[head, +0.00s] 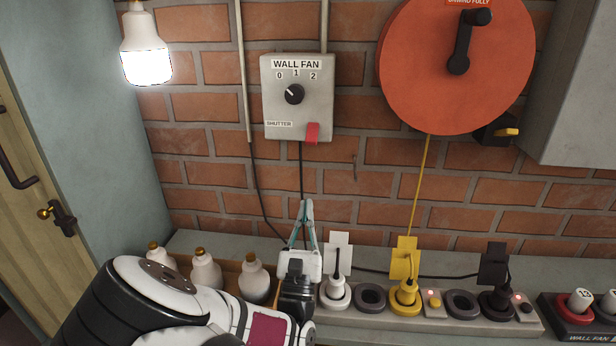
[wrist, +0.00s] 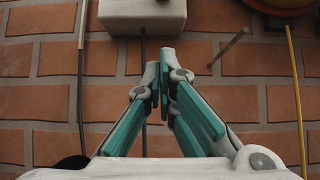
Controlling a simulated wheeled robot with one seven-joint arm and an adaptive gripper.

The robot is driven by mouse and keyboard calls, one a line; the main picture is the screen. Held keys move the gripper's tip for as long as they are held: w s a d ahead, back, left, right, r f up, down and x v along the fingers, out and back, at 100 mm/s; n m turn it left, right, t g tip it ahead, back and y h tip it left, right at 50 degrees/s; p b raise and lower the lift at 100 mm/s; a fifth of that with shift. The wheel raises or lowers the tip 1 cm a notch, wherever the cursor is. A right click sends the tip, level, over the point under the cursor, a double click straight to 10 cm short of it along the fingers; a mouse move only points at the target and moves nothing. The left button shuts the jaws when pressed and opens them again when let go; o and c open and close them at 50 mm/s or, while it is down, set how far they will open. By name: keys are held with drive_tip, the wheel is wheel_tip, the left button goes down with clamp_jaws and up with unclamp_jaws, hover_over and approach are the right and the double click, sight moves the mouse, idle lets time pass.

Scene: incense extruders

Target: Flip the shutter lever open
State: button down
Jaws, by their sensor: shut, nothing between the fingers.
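The red shutter lever (head: 312,133) sits at the lower right of the grey wall fan box (head: 273,111), beside the "SHUTTER" label. My gripper (head: 306,204) is shut and empty, pointing up, below the box and apart from the lever. In the wrist view, my gripper (wrist: 158,70) has its fingertips together under the bottom of the box (wrist: 142,14). The lever is not clearly visible in the wrist view.
A cable (head: 301,172) drops from the box behind my gripper. A red reel (head: 456,62) with a yellow cord is at the upper right. A lit bulb (head: 145,42) hangs at the left. A power strip with several plugs (head: 430,312) and white bottles (head: 206,270) stand below.

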sight(312, 134)
drive_tip(key=w+r, duration=0.5)
drive_tip(key=r, duration=0.4)
drive_tip(key=shift+w+d+r+p, duration=0.15)
drive_tip(key=shift+w+r+p, duration=0.2)
drive_tip(key=shift+w+p, duration=0.1)
